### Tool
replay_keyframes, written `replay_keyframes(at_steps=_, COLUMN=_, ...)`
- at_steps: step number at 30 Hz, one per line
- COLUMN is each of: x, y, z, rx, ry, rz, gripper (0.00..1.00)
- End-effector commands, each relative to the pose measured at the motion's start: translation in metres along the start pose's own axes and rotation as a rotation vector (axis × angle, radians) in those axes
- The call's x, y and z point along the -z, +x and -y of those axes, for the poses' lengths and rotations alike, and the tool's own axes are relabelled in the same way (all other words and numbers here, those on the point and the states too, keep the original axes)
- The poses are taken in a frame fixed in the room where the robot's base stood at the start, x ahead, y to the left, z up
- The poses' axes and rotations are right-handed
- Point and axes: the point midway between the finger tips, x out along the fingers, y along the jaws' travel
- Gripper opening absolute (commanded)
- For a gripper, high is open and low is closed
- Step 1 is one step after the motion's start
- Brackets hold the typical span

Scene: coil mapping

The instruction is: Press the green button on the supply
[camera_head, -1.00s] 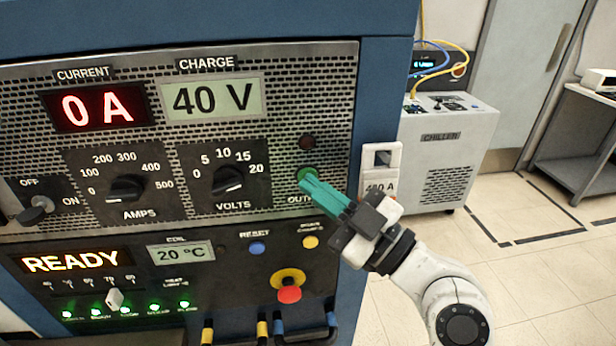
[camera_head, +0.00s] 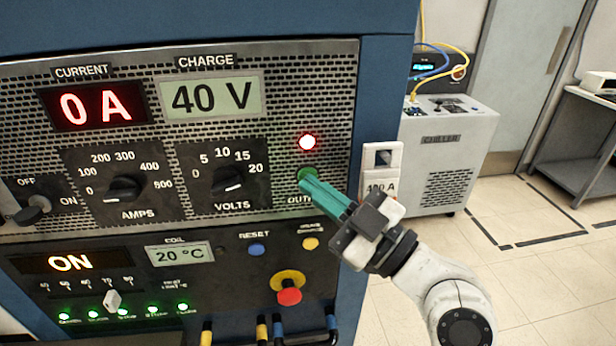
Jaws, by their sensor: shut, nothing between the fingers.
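The power supply (camera_head: 265,60) is a blue cabinet with a perforated metal panel. The green button (camera_head: 308,173) is at the panel's right, above the partly hidden "OUTPUT" label. My gripper (camera_head: 304,182) is shut and empty. Its teal fingertips are at the button and cover its lower part; they appear to touch it. A red lamp (camera_head: 307,142) just above the button is lit. The lower display (camera_head: 72,262) reads "ON". The current display (camera_head: 97,107) reads 0 A and the charge display (camera_head: 211,97) reads 40 V.
Below the button are a red knob on a yellow base (camera_head: 289,290), a yellow button (camera_head: 311,243) and a blue button (camera_head: 257,249). A white switch box marked "400 A" (camera_head: 381,165) is on the cabinet's right edge. A chiller (camera_head: 450,150) stands behind right. The floor at right is clear.

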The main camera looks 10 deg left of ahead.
Motion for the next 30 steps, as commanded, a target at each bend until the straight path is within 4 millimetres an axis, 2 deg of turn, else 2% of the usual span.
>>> replay_keyframes(at_steps=17, x=0.006, y=-0.009, z=0.007, rx=0.0, ry=-0.001, rz=0.001, gripper=0.0)
replay_keyframes(at_steps=30, x=0.025, y=-0.036, z=0.027, rx=0.0, ry=-0.001, rz=0.0, gripper=0.0)
